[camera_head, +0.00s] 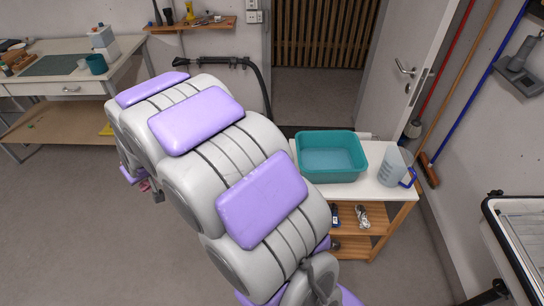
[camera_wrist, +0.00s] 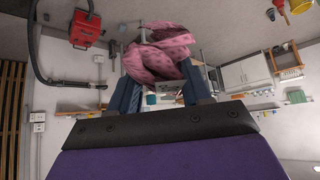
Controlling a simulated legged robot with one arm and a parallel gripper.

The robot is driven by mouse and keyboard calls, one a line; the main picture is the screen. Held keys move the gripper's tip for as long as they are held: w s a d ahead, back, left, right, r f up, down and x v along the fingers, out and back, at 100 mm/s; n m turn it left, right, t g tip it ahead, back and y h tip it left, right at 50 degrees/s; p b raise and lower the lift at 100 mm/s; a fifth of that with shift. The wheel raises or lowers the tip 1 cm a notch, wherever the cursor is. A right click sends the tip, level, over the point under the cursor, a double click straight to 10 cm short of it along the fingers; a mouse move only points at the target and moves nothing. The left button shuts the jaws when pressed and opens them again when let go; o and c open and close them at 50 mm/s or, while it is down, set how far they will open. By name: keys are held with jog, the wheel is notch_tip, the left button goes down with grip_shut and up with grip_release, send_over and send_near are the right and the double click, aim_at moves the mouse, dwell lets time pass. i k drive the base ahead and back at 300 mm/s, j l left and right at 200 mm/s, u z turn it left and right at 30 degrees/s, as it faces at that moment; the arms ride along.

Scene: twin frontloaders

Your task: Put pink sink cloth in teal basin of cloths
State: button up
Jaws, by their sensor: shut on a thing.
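The pink patterned cloth (camera_wrist: 160,52) hangs bunched between the two fingers of my gripper (camera_wrist: 160,75) in the wrist view. My gripper is shut on it and holds it in the air. In the head view my arm hides most of the gripper; a small pink patch (camera_head: 144,186) shows past the arm's left side. The teal basin (camera_head: 335,177) stands on a white-topped cart, right of my arm. Its inside looks plain blue, and I see no cloths in it. The cloth is well apart from the basin.
A clear jug (camera_head: 396,168) with a blue handle stands right of the basin on the cart (camera_head: 385,190). An open door (camera_head: 410,60) and long-handled tools (camera_head: 455,85) are behind. A workbench (camera_head: 60,88) stands at left. Grey floor is free at lower left.

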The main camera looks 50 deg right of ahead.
aim_at(325, 162)
jog(key=i+j+z, duration=0.1)
jog(key=i+z, duration=0.3)
jog(key=i+j+z, duration=0.15)
jog(key=z, duration=0.25)
jog(key=i+z, duration=0.1)
jog(key=z, duration=3)
